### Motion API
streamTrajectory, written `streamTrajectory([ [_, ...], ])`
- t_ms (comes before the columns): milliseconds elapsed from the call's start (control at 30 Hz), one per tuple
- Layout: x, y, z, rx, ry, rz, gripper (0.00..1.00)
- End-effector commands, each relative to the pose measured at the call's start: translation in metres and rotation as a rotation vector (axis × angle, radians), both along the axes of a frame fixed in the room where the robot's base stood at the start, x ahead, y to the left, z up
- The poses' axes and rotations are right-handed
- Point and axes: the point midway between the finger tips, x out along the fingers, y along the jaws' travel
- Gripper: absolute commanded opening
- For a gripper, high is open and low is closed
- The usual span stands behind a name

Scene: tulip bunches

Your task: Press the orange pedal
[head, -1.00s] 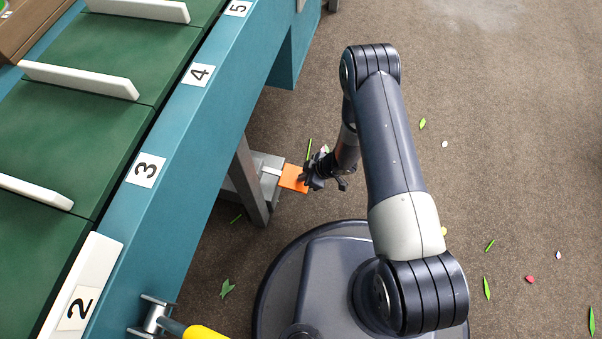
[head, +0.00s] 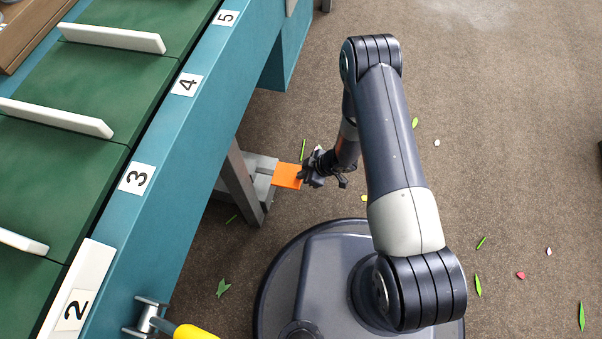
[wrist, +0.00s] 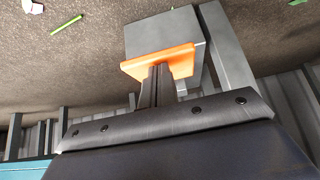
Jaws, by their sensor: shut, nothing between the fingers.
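The orange pedal (head: 286,176) is a small flat plate on a grey metal base (head: 262,164), low beside the conveyor's leg. My gripper (head: 304,177) is at the pedal's right edge in the head view. In the wrist view, the shut fingers (wrist: 158,72) reach the near edge of the pedal (wrist: 182,62) and overlap it in the picture. They hold nothing. Whether the fingertips touch the pedal or stop just short of it, I cannot tell. The grey base (wrist: 158,35) lies beyond the pedal there.
A teal conveyor frame (head: 165,190) with numbered labels and a green belt (head: 85,95) with white dividers runs along the left. A yellow-ended handle (head: 195,332) is at the bottom. Open brown floor with scattered leaves and petals lies to the right.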

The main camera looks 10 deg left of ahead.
Motion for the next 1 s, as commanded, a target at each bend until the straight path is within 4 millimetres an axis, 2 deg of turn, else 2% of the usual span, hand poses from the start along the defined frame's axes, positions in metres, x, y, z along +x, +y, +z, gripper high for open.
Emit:
streamTrajectory([
  [33, -0.001, -0.015, 0.012, -0.003, 0.004, -0.009, 0.00],
  [100, -0.002, -0.028, 0.021, -0.002, 0.003, -0.009, 0.00],
  [233, -0.004, -0.049, 0.035, 0.000, 0.003, -0.008, 0.00],
  [400, -0.005, -0.066, 0.045, 0.001, 0.001, -0.004, 0.00],
  [567, -0.006, -0.071, 0.048, 0.002, 0.002, -0.002, 0.00],
  [1000, -0.006, -0.072, 0.048, 0.002, 0.002, -0.002, 0.00],
])
